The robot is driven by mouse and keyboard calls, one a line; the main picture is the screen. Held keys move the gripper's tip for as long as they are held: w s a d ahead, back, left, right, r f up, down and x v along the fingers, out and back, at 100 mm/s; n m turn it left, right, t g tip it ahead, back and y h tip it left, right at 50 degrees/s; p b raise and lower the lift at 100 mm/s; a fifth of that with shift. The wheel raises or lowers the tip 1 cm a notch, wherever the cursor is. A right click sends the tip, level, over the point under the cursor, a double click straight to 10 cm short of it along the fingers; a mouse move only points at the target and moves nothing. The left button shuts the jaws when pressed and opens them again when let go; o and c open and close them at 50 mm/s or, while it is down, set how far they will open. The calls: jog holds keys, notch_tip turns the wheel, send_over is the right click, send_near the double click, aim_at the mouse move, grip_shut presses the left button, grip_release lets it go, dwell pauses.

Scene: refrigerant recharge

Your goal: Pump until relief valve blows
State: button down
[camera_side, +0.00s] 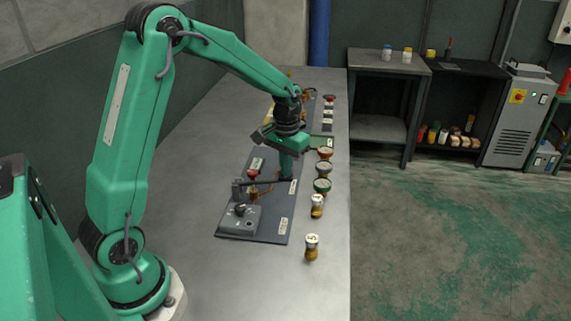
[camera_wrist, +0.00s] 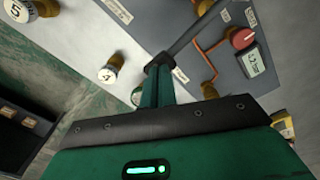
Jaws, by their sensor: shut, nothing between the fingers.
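The pump's dark lever (camera_side: 262,184) runs right from the grey pump block (camera_side: 240,217) on a dark base plate (camera_side: 283,226). In the wrist view the lever (camera_wrist: 192,36) slants up right from a dark knob-like end. My gripper (camera_side: 287,178) is shut and empty, pointing down at the lever's free end. In the wrist view the shut fingertips (camera_wrist: 157,68) are at that end; I cannot tell whether they touch. A red-capped brass fitting (camera_wrist: 241,38) stands by a small digital gauge (camera_wrist: 252,62) whose reading is unclear. I cannot tell which part is the relief valve.
Brass-bodied, white-capped pieces (camera_side: 311,248) (camera_side: 317,206) stand on the bench right of the plate. Several round gauges or caps (camera_side: 323,169) line the bench's right edge. The bench (camera_side: 200,200) is clear on the left.

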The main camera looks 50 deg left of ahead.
jog(key=shift+f, duration=0.25)
jog(key=shift+s+f, duration=0.1)
jog(key=shift+f, duration=1.45)
jog(key=shift+r, duration=2.75)
jog(key=shift+f, duration=0.2)
jog(key=shift+f, duration=1.4)
jog(key=shift+r, duration=0.1)
jog(key=shift+r, duration=1.45)
